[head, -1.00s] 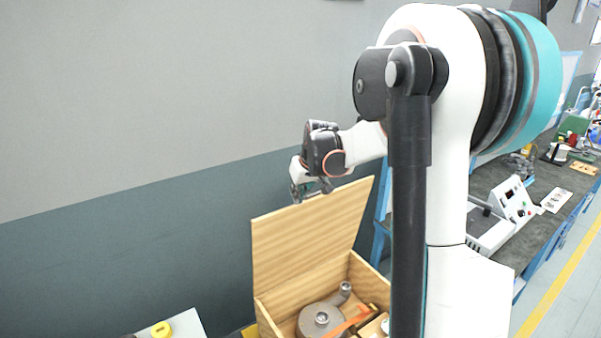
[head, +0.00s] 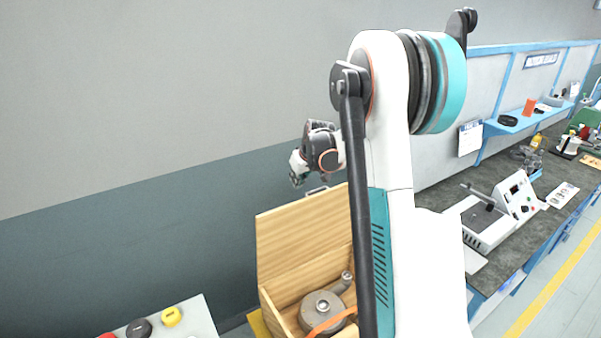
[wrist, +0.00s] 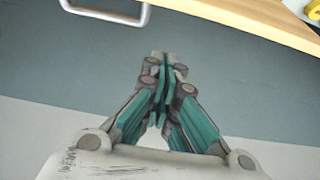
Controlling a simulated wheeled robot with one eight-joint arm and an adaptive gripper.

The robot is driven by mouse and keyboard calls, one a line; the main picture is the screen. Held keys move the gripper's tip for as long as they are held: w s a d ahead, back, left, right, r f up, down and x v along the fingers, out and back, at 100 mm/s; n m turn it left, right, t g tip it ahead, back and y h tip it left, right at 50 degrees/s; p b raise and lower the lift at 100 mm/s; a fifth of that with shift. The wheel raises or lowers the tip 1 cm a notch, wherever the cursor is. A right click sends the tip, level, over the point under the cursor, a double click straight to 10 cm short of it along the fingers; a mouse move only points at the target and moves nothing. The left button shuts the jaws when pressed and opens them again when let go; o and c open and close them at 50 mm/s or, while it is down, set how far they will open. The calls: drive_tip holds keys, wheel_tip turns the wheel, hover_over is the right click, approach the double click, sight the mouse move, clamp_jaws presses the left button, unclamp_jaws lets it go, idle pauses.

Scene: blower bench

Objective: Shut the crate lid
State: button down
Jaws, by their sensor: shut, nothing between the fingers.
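The wooden crate (head: 283,314) stands at the bottom centre of the head view, with its lid (head: 300,238) raised upright and leaning back a little. A grey metal handle sits at the lid's top edge; it shows in the wrist view (wrist: 105,14). A grey round blower part (head: 321,309) and an orange strap lie inside the crate. My gripper (wrist: 163,65) is shut and empty, with its fingertips together, just short of the lid's edge in the wrist picture. In the head view my gripper (head: 298,180) is above the lid's top edge, apparently apart from it.
A pale table with a yellow roll (head: 171,317) and a dark roll (head: 139,328) is at the lower left. A workbench (head: 480,262) with a white instrument (head: 516,203) runs along the right. The wall stands behind the crate.

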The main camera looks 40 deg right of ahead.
drive_tip(key=s+f, duration=0.2)
drive_tip(key=s, duration=0.1)
drive_tip(key=shift+a+f+p, duration=0.1)
drive_tip(key=shift+f+p, duration=0.05)
drive_tip(key=shift+p, duration=0.25)
drive_tip(key=shift+s, duration=0.1)
